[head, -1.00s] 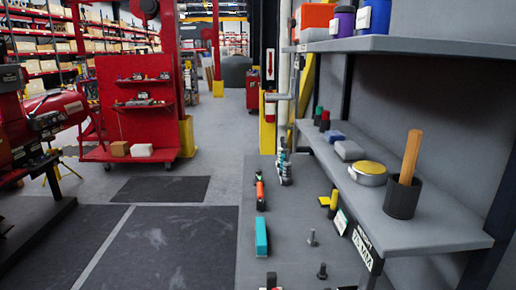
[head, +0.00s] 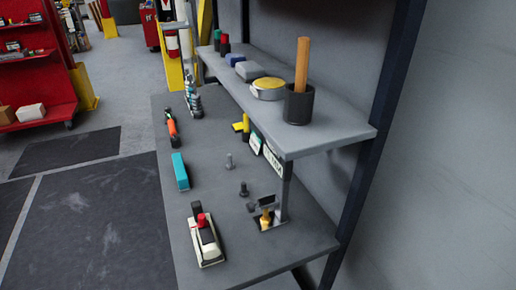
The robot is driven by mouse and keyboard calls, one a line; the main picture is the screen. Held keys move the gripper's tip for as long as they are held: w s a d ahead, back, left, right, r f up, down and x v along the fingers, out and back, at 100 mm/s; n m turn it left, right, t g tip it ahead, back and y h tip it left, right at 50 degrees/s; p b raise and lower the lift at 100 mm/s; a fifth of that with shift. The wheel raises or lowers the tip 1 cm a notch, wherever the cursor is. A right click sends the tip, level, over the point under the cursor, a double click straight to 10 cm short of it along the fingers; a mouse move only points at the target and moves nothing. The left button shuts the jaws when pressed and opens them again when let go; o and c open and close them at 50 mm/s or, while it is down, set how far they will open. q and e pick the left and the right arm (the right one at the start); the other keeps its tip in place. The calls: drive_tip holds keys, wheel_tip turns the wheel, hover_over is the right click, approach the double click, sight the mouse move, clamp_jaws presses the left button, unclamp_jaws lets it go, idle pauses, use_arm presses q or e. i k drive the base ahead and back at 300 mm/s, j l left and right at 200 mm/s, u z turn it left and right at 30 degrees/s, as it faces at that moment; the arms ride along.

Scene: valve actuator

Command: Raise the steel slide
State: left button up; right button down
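I cannot clearly make out which part is the steel slide. A small fixture (head: 266,222) with a yellow-orange part and a pale metallic plate sits at the right of the workbench, by the shelf's upright; its details are too small to tell. A cream and black device (head: 207,245) with a red knob lies near the front of the workbench. Neither of my grippers is in view.
Open floor lies to the left.

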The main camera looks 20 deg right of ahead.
sight(272, 201)
drive_tip(key=i+j+z, duration=0.15)
drive_tip(key=j+z, duration=0.15)
drive_tip(key=z, duration=0.2)
drive_tip(key=i+j+z, duration=0.1)
drive_tip(key=j+z, duration=0.65)
drive_tip(key=z, duration=0.2)
drive_tip(key=k, duration=0.6)
